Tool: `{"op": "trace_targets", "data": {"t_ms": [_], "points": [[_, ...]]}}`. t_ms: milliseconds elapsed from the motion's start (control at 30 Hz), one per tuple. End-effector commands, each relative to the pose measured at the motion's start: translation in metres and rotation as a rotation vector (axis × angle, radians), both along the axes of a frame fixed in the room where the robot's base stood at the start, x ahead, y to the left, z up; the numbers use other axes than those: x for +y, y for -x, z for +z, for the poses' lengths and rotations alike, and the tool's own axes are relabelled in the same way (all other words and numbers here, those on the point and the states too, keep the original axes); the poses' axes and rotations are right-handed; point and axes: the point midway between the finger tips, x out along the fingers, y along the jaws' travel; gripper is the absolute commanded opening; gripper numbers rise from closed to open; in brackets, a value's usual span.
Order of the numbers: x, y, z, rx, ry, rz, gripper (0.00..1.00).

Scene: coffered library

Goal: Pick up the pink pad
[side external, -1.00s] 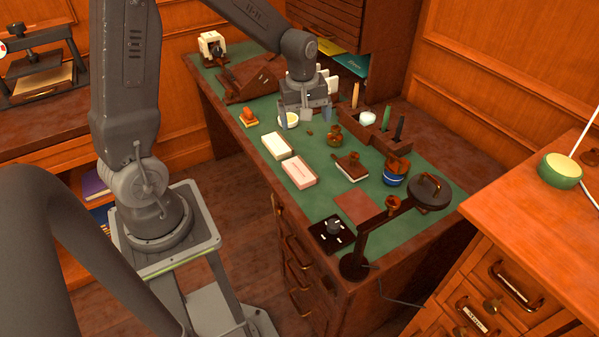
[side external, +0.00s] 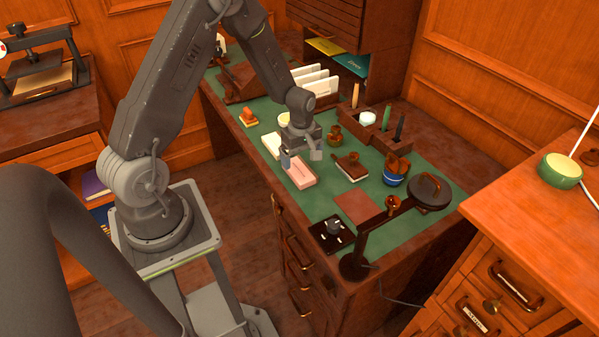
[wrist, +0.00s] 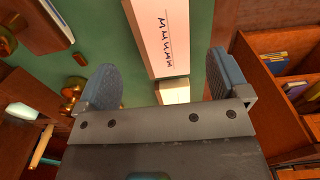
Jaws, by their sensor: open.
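The pink pad (side external: 300,174) lies on the green desk top in the side external view. It fills the top centre of the wrist view (wrist: 159,40) as a pale pink block with dark handwritten marks. My gripper (side external: 301,158) is over the pad's far end in the side external view and hides part of it. In the wrist view its two grey fingers (wrist: 165,80) are spread wide and empty. The pad shows between and beyond them. I cannot tell how high the fingertips are above it.
A cream pad (side external: 271,144) lies beside the pink pad, partly hidden; it also shows in the wrist view (wrist: 174,92). A stamp on a pad (side external: 351,168), a blue jar (side external: 393,178), a pen tray (side external: 384,135) and a desk lamp (side external: 430,191) stand to the right.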

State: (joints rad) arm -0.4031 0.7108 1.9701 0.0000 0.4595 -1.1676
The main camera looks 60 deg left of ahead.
Motion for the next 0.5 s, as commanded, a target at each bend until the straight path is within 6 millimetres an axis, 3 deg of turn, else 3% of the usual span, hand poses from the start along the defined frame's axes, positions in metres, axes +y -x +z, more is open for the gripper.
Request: {"op": "trace_targets", "data": {"t_ms": [300, 500], "points": [[0.004, 0.004, -0.043, 0.003, 0.001, 0.0, 0.94], [0.004, 0.004, -0.05, 0.001, 0.0, 0.0, 0.94]]}}
